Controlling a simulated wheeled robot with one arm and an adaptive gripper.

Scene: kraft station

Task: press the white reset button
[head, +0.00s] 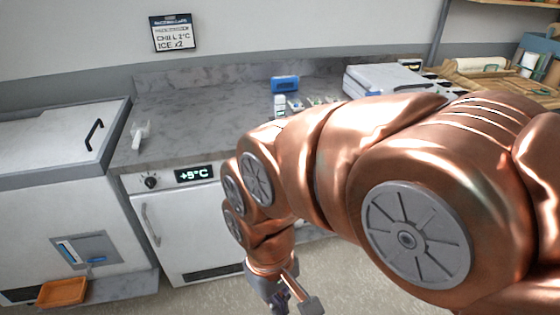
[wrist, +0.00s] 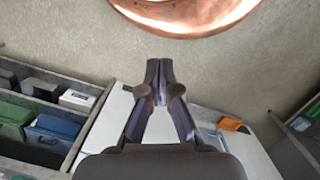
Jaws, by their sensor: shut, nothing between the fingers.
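I cannot make out a white reset button in either view. The white undercounter unit (head: 185,235) stands in the middle of the head view, with a black knob (head: 150,182) and a display (head: 194,174) reading +9°C on its top strip. My gripper (head: 283,300) hangs low in front of the counter, partly cut off by the lower picture edge. In the wrist view my gripper (wrist: 160,70) has its fingertips together, with nothing between them, pointing toward bare floor. My copper arm hides the right part of the counter front.
A white chest (head: 50,150) with a black handle stands at left, an orange tray (head: 62,291) below it. A scoop (head: 140,135), a blue box (head: 285,84) and a small bottle (head: 280,105) are on the grey counter (head: 200,110). Open shelving (wrist: 50,120) with boxes shows in the wrist view.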

